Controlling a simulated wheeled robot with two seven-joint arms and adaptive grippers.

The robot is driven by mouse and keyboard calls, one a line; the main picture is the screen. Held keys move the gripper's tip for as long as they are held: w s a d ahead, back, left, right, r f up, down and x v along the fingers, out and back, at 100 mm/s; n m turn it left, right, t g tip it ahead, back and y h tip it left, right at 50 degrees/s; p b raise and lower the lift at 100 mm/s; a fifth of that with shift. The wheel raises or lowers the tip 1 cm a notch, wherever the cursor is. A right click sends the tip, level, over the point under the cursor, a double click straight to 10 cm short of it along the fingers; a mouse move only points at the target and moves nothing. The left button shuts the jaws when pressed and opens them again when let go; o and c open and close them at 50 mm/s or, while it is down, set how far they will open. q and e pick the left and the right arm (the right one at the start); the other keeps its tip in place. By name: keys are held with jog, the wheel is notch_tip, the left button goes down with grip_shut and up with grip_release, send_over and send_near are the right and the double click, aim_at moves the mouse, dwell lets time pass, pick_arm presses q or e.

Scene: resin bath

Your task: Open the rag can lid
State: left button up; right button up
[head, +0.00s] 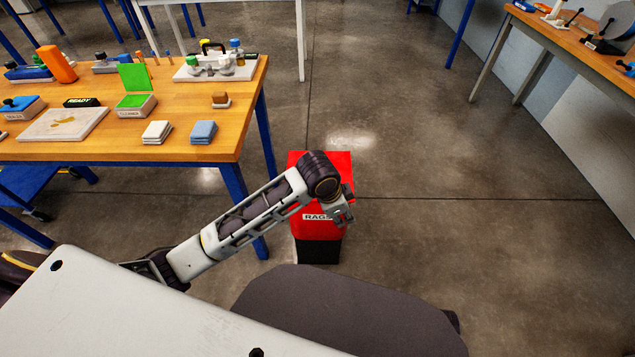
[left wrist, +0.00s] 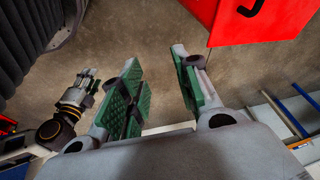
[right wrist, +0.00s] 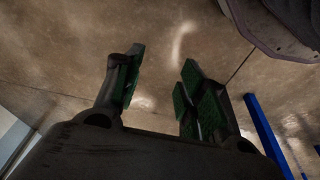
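The red rag can (head: 318,230) stands on the floor, with a white RAGS label on its front and a dark lower part. Its red top (head: 303,162) appears closed, but my left arm hides much of it. My left gripper (head: 343,215) is over the can's front right side, near the label. In the left wrist view my left gripper (left wrist: 155,62) is open and empty, its green pads apart. A red part of the can (left wrist: 240,22) with a black curved mark is beyond the fingers at top right. My right gripper (right wrist: 163,60) is open and empty above bare floor.
A wooden table (head: 200,100) with blue legs stands left of the can and holds boxes, cloths (head: 203,131) and a tray. Another workbench (head: 560,40) is at the far right. The floor (head: 450,200) right of the can is clear.

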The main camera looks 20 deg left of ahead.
pick_arm(q)
jog(key=w+a+r+m+y, duration=0.1)
jog(key=w+a+r, duration=0.2)
jog(key=w+a, duration=0.2)
jog(key=w+a+r+m+g+y, duration=0.1)
jog(key=w+a+r+y, duration=0.1)
jog(key=w+a, duration=0.3)
jog(key=shift+w+a+r+m, duration=0.4)
jog(key=shift+w+r, duration=0.15)
jog(key=shift+w, duration=0.35)
pick_arm(e)
jog(key=s+d+f, duration=0.1)
jog(key=s+f, duration=0.3)
jog(key=f, duration=0.4)
jog(key=s+d+f, duration=0.1)
jog(key=s+f, duration=0.3)
jog(key=f, duration=0.5)
pick_arm(q)
jog(key=shift+f, duration=0.1)
